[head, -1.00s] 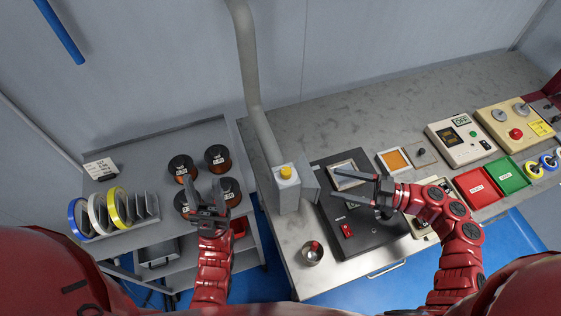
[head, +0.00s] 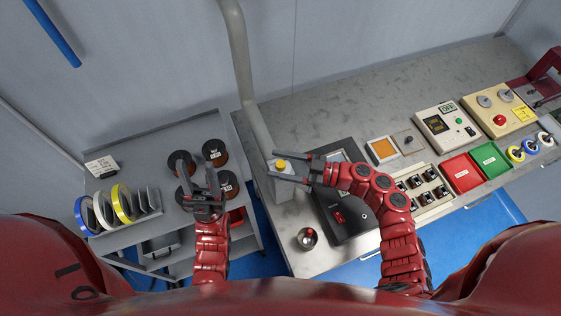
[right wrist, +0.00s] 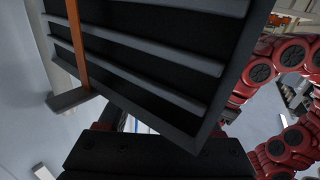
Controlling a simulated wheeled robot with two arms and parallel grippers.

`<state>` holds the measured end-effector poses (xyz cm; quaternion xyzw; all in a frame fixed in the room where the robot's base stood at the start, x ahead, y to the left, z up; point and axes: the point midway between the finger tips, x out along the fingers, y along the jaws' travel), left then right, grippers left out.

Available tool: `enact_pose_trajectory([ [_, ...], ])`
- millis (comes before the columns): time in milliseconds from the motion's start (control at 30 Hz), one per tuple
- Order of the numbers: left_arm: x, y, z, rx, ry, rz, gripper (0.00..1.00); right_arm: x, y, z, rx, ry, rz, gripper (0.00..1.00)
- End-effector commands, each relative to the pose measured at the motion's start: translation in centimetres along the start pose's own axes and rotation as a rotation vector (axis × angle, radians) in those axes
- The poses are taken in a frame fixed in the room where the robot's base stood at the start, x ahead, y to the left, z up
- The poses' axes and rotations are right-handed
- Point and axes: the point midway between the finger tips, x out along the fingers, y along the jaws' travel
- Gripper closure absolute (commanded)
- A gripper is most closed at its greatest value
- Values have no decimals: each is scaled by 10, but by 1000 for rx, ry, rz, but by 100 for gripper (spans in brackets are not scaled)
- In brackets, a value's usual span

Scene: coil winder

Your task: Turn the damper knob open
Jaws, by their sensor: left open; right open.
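I cannot tell whether either finger touches the knob. My left gripper (head: 202,182) is open and empty over the shelf with the copper spools. In the right wrist view a dark ribbed surface (right wrist: 150,60) with an orange strip fills much of the picture, and I cannot make out the knob there.
A black machine (head: 350,215) with a red switch stands right of the box, under my right arm. A small metal cup (head: 307,239) is at the bench's front. Copper spools (head: 215,152) and tape rolls (head: 122,203) are on the left shelf.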

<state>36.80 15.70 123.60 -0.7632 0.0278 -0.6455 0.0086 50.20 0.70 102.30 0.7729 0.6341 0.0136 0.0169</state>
Motion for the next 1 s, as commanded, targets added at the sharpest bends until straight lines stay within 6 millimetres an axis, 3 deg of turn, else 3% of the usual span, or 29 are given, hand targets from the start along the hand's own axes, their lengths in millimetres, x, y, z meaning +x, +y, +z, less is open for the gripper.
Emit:
enact_pose_trajectory([
  [67,0,0,0,0,0,0,50,0,0,0,0,0,0,34],
  [433,0,0,0,0,0,0,50,0,0,0,0,1,0,100],
  [767,3,0,0,0,0,0,50,0,0,-2,0,1,15,100],
  [1000,14,-1,-2,0,0,0,50,0,-1,-2,2,-5,119,100],
])
